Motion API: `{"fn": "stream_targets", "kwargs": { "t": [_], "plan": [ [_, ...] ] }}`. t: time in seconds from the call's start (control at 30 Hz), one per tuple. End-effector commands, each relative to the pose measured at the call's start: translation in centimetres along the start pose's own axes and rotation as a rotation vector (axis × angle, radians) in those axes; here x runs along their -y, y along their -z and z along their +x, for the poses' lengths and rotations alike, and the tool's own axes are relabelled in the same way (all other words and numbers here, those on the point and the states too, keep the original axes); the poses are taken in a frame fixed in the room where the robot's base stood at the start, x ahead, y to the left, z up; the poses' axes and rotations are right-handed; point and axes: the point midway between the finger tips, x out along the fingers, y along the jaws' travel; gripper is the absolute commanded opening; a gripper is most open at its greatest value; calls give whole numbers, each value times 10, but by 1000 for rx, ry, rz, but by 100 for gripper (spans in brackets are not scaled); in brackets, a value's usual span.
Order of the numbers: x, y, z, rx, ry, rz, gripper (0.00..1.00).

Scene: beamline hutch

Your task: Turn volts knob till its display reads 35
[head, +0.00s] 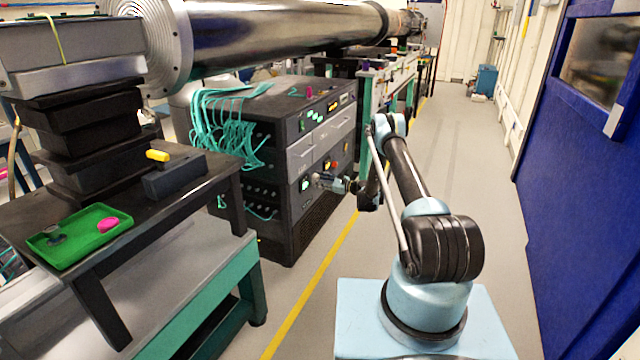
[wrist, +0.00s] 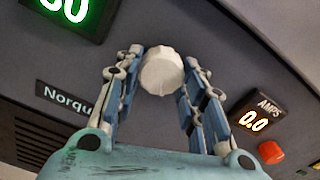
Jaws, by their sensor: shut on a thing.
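The volts knob (wrist: 161,74) is a round whitish knob on the dark panel in the wrist view. My gripper (wrist: 164,62) is shut on it, with one blue-grey finger on each side. A green lit display (wrist: 65,8) is cut off at the top left; its last digit looks like 0, and the digit before it is unclear. In the head view my gripper (head: 323,182) reaches the front of the dark equipment rack (head: 299,219), where the green display (head: 305,185) shows too small to read. I cannot make out the knob there.
An AMPS display (wrist: 255,121) reads 0.0, with a red button (wrist: 271,153) close by at the lower right of the wrist view. A black bench (head: 215,166) with a green tray (head: 70,254) stands left. The aisle floor (head: 455,140) is clear on the right.

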Motion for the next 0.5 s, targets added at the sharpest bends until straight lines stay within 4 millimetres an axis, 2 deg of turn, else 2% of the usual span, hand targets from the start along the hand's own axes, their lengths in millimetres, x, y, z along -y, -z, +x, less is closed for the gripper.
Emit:
{"fn": "stream_targets", "kwargs": {
  "t": [0.2, 0.23, 0.3, 0.5],
  "plan": [
    [-2, 2, -1, -3, -3, -2, 13],
    [-2, 2, -1, -3, -3, -3, 44],
    [-2, 1, -1, -2, -3, -2, 57],
    [-1, 0, 0, -1, -2, -2, 57]
  ]
}}
